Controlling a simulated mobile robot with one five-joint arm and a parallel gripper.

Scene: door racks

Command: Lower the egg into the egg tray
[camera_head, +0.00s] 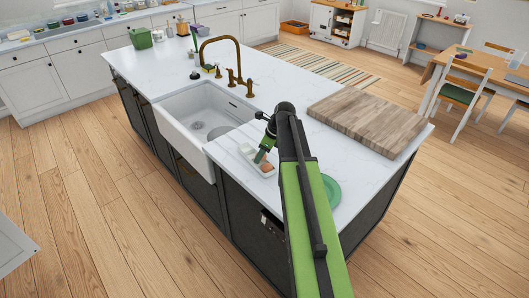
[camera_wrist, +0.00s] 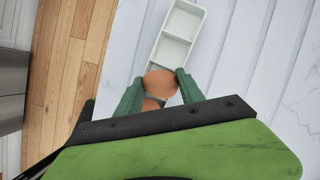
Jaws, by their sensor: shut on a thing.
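The brown egg (camera_wrist: 160,82) is between the two green fingers of my gripper (camera_wrist: 160,79) in the wrist view. My gripper is shut on it. In the head view the egg (camera_head: 266,168) shows just below the green fingers of my gripper (camera_head: 261,155). The white egg tray (camera_wrist: 188,6), with divided compartments, extends beyond the egg in the wrist view. In the head view the tray (camera_head: 246,149) lies on the counter under my gripper. I cannot tell whether the egg touches it.
The white sink (camera_head: 205,112) is left of the tray, with a brass tap (camera_head: 238,60) behind. A wooden board (camera_head: 367,121) lies to the right. A green plate (camera_head: 331,190) is partly hidden by my arm. The counter edge is close to the tray.

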